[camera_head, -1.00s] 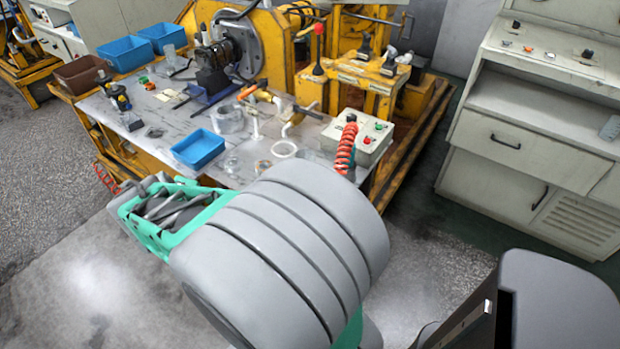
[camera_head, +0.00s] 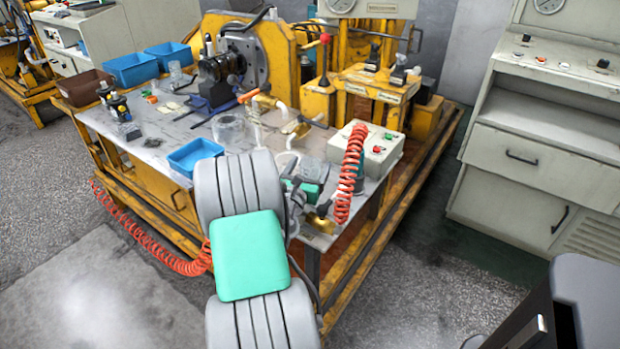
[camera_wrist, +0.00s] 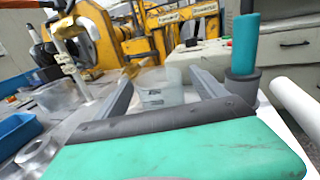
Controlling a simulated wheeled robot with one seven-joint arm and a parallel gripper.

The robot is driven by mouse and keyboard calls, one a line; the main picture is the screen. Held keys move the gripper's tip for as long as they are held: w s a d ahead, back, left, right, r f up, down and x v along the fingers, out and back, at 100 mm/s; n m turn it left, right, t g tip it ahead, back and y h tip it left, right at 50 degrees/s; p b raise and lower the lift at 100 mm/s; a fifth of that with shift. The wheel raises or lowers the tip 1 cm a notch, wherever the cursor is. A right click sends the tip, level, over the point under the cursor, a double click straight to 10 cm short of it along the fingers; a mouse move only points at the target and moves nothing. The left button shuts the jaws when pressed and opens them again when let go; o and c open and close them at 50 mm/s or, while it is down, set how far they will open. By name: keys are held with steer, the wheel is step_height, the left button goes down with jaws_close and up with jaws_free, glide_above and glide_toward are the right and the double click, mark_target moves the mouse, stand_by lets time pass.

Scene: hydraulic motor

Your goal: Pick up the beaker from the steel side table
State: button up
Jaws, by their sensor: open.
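A clear beaker (camera_wrist: 160,90) with markings stands upright on the steel side table (camera_head: 160,150). In the wrist view it lies ahead, between the two grey fingers of my gripper (camera_wrist: 159,80). The fingers are apart and I see no clear contact with the beaker. In the head view, a clear vessel (camera_head: 314,169) that looks like the same beaker stands just left of the control box, beyond my gripper (camera_head: 308,188). My arm hides part of the gripper and the table's front there.
A control box (camera_head: 368,150) with a red coiled hose (camera_head: 350,175) stands close on the right. A blue tray (camera_head: 195,155) and another clear container (camera_head: 228,128) are to the left. Yellow machinery (camera_head: 375,85) stands behind.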

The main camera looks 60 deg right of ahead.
steer(key=c, duration=1.5)
steer(key=shift+o, duration=0.2)
steer(key=shift+r, duration=0.1)
